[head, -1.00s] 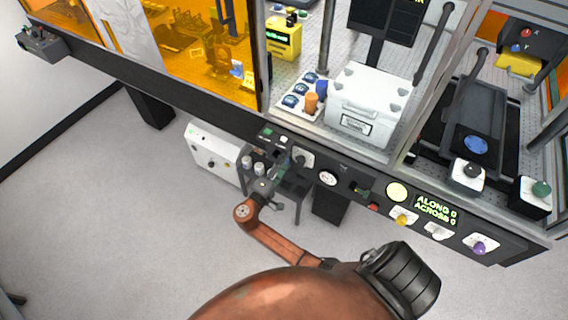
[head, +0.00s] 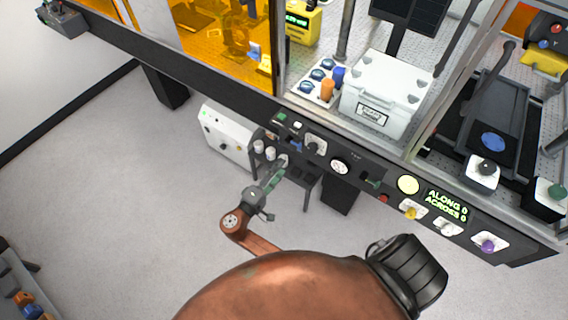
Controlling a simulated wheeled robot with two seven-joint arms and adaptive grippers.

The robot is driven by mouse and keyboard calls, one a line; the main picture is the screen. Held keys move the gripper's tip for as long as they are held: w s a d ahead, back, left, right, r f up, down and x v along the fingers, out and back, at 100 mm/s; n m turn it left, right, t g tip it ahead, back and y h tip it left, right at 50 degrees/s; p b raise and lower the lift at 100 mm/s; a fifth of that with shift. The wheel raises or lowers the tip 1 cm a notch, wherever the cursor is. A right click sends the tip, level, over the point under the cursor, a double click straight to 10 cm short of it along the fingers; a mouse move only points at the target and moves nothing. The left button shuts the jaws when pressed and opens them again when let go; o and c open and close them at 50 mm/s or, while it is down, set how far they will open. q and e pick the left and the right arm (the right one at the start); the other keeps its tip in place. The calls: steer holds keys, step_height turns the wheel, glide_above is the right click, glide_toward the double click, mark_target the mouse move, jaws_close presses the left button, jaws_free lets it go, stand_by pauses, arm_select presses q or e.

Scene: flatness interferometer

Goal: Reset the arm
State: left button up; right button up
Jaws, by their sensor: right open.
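My right arm, copper-coloured, comes in from the bottom of the head view. Its gripper (head: 277,176) is small in the view, open and empty, in front of the bench's front panel and near a small dark side table. The gripper appears apart from the panel knobs, though its fingertips overlap the side table in the picture. My left gripper is out of view.
The bench front panel (head: 357,172) carries several knobs, a gauge and a lit display (head: 446,205). A white box (head: 383,95) stands on the bench. A white cabinet (head: 228,134) stands below. Grey floor (head: 130,200) is free at the left.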

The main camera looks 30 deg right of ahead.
steer(key=shift+a, duration=0.15)
stand_by(0.4)
